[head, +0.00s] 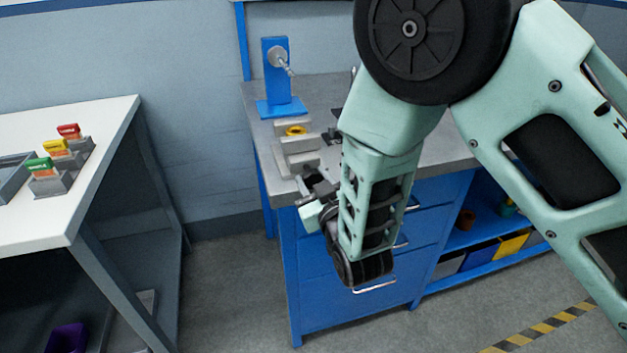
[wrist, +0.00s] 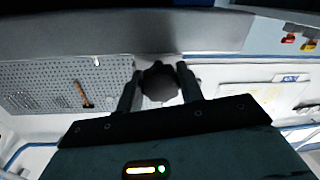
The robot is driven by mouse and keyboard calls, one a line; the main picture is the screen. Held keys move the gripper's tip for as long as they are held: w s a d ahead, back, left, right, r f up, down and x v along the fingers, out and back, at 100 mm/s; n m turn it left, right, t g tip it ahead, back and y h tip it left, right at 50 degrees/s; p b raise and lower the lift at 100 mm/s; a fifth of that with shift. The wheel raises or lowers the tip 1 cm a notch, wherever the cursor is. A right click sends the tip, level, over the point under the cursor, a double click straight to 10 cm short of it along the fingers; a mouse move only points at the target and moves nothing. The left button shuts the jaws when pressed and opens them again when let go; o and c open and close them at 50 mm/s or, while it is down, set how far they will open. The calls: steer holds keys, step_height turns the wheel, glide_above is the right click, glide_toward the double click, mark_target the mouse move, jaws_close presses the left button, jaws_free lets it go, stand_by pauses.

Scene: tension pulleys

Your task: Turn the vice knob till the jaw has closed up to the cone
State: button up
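The grey vice (head: 298,160) stands on the near left corner of the blue workbench. A yellow ring-shaped piece (head: 295,130), possibly part of the cone, shows at the top of the vice's far end; the cone is not clear. The gap between jaw and cone cannot be judged. My gripper (head: 312,187) is at the vice's near end, partly hidden by my arm. In the wrist view the dark round vice knob (wrist: 158,86) sits between my gripper's two fingers (wrist: 159,70), which appear to touch it on both sides.
Drawers (head: 350,275) are below the benchtop. At left, a white table (head: 100,140) holds blocks with red, yellow and green tags. Open floor lies between the tables.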

steer(key=shift+c, duration=0.6)
steer(key=shift+f+m+b, duration=0.15)
steer(key=shift+m+b, duration=0.15)
steer(key=shift+b, duration=0.2)
steer(key=m+b, duration=0.2)
steer(key=b, duration=0.1)
steer(key=shift+f+m+b, duration=0.15)
steer(key=shift+m+b, duration=0.15)
steer(key=m+b, duration=0.2)
steer(key=shift+b, duration=0.3)
steer(key=shift+s+a+r+m+t+b, duration=0.1)
steer(key=shift+m+t+b, duration=0.05)
steer(key=shift+m+b, duration=0.45)
steer(key=shift+r+m+t+b, duration=0.1)
steer(key=shift+m+t+b, duration=0.05)
steer(key=shift+m+b, duration=0.45)
steer(key=shift+r, duration=0.1)
